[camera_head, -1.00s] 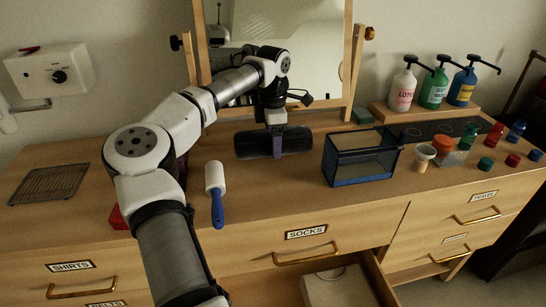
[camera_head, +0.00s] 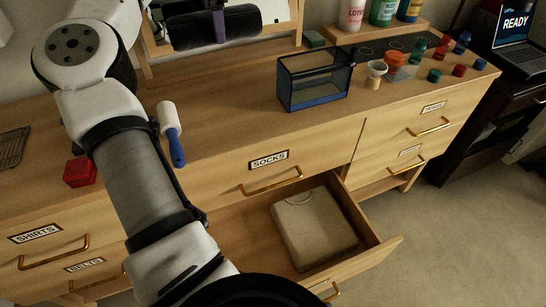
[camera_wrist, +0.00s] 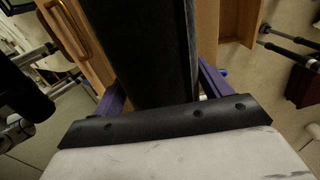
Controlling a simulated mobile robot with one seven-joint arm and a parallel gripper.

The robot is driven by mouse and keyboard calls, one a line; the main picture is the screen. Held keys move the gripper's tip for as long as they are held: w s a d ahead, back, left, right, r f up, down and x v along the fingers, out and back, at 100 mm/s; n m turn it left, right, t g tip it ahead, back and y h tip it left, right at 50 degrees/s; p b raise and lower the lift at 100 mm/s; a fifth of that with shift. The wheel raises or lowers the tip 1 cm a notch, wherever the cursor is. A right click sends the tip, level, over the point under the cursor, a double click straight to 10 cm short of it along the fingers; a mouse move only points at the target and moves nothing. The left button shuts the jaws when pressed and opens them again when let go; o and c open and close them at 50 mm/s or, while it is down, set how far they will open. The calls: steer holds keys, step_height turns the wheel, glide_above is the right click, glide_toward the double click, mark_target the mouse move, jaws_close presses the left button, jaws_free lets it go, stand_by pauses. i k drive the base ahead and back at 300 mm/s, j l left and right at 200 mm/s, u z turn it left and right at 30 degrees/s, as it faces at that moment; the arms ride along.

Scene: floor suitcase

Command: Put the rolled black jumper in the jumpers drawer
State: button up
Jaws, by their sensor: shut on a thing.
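The rolled black jumper (camera_head: 240,27) is a dark cylinder at the top of the head view. My gripper (camera_head: 219,22) is shut on it, with a purple finger across its middle, and appears to hold it raised above the dresser top. In the wrist view the black jumper (camera_wrist: 140,50) fills the middle between the purple fingers (camera_wrist: 160,90). An open drawer (camera_head: 375,252) below the socks drawer (camera_head: 268,160) holds a folded beige garment (camera_head: 313,228). The open drawer's own label is not visible.
A blue-edged mesh box (camera_head: 315,100) stands near the dresser top's front edge. A lint roller (camera_head: 170,135) and a red box (camera_head: 80,172) lie left of it. Bottles and small jars stand at the right. The open drawer has bare floor left of the garment.

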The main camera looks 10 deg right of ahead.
mark_target(251, 267)
steer(key=k+j, duration=1.2)
